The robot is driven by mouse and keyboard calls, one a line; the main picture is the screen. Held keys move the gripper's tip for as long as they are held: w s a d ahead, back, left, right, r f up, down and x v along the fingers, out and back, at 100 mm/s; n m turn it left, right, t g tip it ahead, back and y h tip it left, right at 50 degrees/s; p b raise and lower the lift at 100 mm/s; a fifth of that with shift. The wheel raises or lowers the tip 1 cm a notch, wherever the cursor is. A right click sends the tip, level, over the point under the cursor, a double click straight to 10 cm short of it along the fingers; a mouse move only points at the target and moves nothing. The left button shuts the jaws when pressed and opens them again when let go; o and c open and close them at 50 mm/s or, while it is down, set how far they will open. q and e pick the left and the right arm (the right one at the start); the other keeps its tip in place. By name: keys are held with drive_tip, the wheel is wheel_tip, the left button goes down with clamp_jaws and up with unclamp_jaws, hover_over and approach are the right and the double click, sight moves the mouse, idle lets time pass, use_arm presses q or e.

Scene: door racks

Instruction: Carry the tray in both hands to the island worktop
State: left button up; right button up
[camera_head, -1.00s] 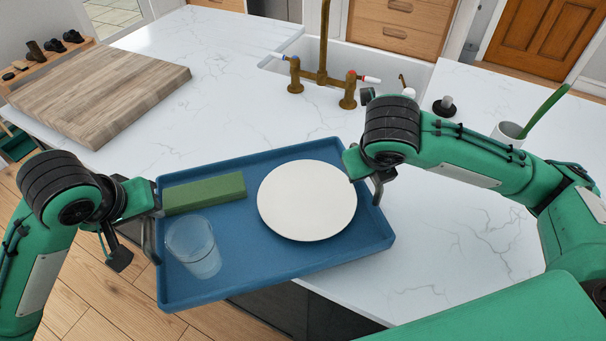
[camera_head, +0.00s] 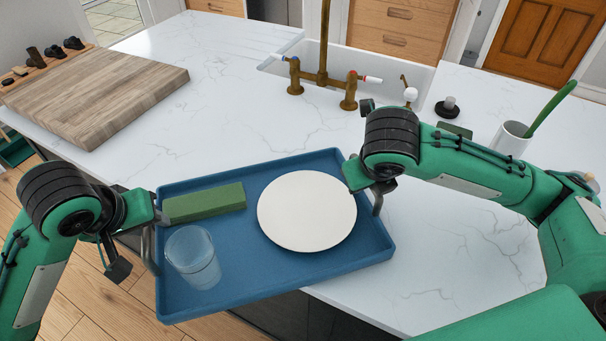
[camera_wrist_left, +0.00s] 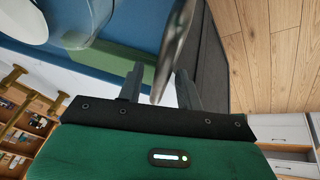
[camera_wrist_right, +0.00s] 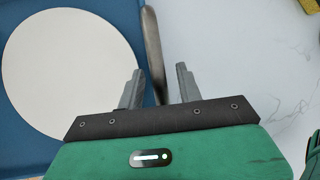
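The blue tray (camera_head: 290,278) carries a white plate (camera_head: 307,211), a clear glass (camera_head: 194,258) and a green block (camera_head: 205,202). It overhangs the near edge of the worktop. Whether its far part touches the worktop I cannot tell. My left gripper (camera_head: 150,225) is at the tray's left handle; in the left wrist view the handle (camera_wrist_left: 178,45) runs between the fingers. My right gripper (camera_head: 372,185) is at the right handle, which also runs between the fingers in the right wrist view (camera_wrist_right: 153,45).
The white marbled worktop (camera_head: 450,240) is clear right of the tray. A wooden board (camera_head: 100,90) lies at the left. A sink (camera_head: 400,75) with brass taps (camera_head: 322,78) is behind. A white cup (camera_head: 511,138) stands at the right. Wooden floor (camera_head: 100,300) shows at lower left.

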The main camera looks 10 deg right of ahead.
drive_tip(key=shift+r, duration=0.1)
use_arm(q)
drive_tip(key=v, duration=1.2)
use_arm(e)
drive_tip(key=v, duration=1.1)
drive_tip(key=shift+s+r, duration=0.2)
drive_tip(key=shift+r, duration=0.15)
idle(0.3)
drive_tip(key=shift+a, duration=0.1)
idle(0.3)
